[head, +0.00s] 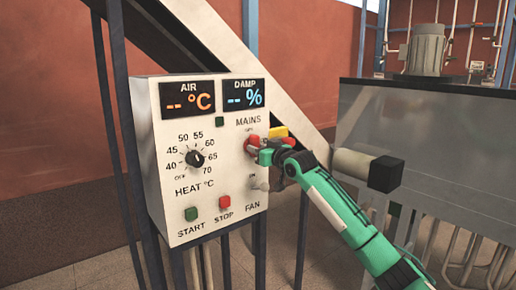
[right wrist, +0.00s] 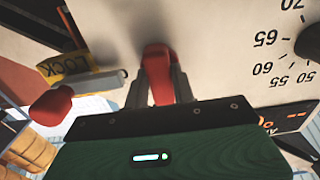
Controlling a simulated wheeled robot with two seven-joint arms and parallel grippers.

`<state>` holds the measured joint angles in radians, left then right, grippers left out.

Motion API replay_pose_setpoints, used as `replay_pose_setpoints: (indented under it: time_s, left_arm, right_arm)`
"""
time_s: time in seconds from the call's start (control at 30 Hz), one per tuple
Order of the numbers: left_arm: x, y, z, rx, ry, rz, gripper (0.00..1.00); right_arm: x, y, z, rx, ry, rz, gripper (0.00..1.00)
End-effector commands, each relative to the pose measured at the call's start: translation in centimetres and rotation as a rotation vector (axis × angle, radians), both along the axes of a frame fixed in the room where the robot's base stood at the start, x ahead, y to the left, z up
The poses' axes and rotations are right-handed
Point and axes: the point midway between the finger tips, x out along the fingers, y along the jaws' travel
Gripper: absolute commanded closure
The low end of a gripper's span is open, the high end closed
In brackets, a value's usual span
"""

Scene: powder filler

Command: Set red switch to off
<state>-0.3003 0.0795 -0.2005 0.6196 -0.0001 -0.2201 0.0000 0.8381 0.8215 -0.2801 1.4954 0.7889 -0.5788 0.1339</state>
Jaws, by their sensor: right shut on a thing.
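The red switch (head: 251,143) is on the white control panel, under the MAINS label. My right gripper (head: 264,151) reaches it from the lower right and partly hides it. In the right wrist view, the two grey fingers of my right gripper (right wrist: 161,90) are closed on either side of the red switch handle (right wrist: 158,62). I cannot read the switch's position marks clearly. My left gripper is not in view.
A yellow LOCK tag (right wrist: 65,66) and a second red part (right wrist: 50,105) are beside the switch. The panel (head: 172,215) also has a heat dial (head: 195,159), a green START button (head: 191,214), a red STOP button (head: 225,202) and a fan switch (head: 260,184). A grey machine stands at right.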

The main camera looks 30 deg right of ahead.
Motion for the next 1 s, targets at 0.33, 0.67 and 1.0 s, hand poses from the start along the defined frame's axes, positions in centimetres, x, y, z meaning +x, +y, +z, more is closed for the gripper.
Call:
replay_pose_setpoints:
  time_s: [0.33,0.67,1.0]
  left_arm:
    - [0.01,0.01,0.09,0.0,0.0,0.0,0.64]
    - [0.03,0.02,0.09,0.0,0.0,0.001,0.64]
    - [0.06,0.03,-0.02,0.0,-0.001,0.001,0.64]
  right_arm:
    - [0.02,0.01,-0.16,-0.029,0.001,0.0,0.97]
    - [0.02,0.01,-0.13,-0.028,0.001,0.0,0.53]
    - [-0.2,-0.02,-0.11,-0.026,-0.001,0.0,0.53]
